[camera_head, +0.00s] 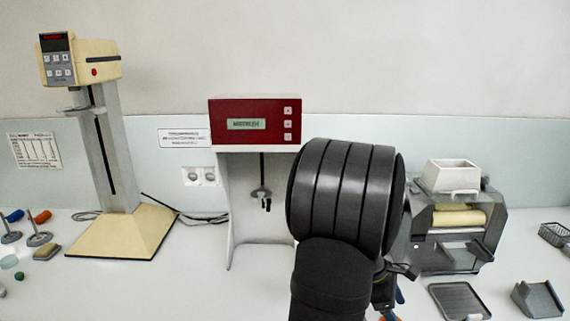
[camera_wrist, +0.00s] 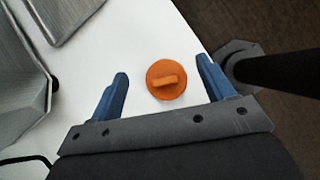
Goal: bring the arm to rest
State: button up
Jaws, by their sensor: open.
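My gripper shows in the wrist view (camera_wrist: 165,85), with its two blue fingers spread wide apart and nothing held between them. An orange round lid or knob with a raised bar handle (camera_wrist: 166,80) lies on the white table below, seen between the fingers. In the head view my dark arm fills the middle right and covers most of the gripper; only a bit of blue finger (camera_head: 399,296) shows at the bottom, near a trace of orange.
A roller mill (camera_head: 445,235) with a white hopper stands right of my arm. A grey tray (camera_head: 458,300) and a grey scoop (camera_head: 537,299) lie in front. A red-topped instrument (camera_head: 254,125) and a cream stand (camera_head: 122,232) are behind and left. The table edge is close to my gripper.

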jog(key=shift+r, duration=0.4)
